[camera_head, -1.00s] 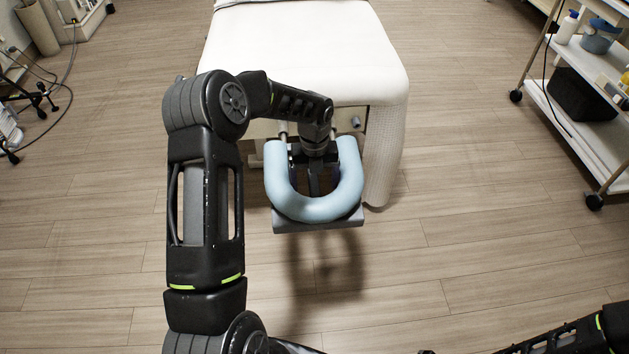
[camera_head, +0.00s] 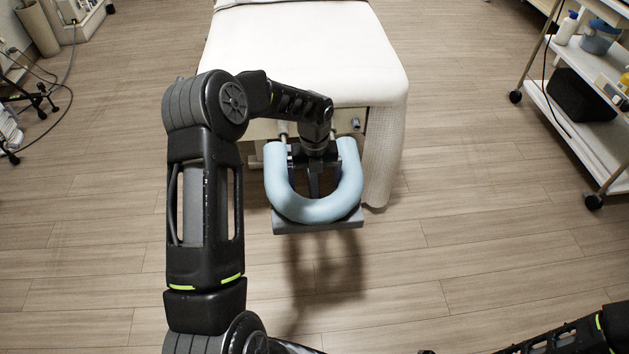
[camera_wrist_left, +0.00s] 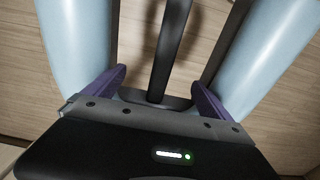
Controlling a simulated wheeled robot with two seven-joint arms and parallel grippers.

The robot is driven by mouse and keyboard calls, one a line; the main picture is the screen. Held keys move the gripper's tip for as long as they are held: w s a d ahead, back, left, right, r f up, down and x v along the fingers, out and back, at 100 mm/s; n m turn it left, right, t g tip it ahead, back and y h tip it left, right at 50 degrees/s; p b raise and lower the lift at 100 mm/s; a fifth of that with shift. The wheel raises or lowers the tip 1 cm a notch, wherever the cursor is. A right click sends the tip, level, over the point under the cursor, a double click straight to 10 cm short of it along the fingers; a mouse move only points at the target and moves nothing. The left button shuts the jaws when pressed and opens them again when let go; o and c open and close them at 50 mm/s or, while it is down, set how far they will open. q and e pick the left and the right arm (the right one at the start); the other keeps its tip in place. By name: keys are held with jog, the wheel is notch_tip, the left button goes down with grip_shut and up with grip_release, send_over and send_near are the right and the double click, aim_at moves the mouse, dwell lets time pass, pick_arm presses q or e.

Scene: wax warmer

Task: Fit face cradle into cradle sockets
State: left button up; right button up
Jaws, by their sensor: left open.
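The face cradle (camera_head: 316,207) is a light blue U-shaped cushion on a grey plate, at the near end of the white table. Its open side faces the table. A pale rod (camera_head: 283,130) runs between its left arm and the table end; a round socket or knob (camera_head: 355,124) shows on the end panel at right. My left gripper (camera_head: 314,178) is inside the U. In the left wrist view its purple fingers (camera_wrist_left: 160,80) are spread, with a dark bar between them and the cushion arms (camera_wrist_left: 75,45) outside. The rod's seating is hidden. My right gripper is out of view.
The white padded table (camera_head: 300,50) has a cloth hanging at its right corner. A wheeled trolley (camera_head: 580,120) with bottles stands at right. Cables and a dark wheeled base (camera_head: 35,105) are at far left. The wooden floor around the cradle is clear.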

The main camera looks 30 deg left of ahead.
pick_arm(q)
jog(key=shift+r+p, duration=1.05)
jog(key=shift+r, duration=0.45)
notch_tip(320, 180, up, 8)
jog(key=shift+p, duration=0.35)
jog(key=shift+f, duration=0.2)
dwell(0.7)
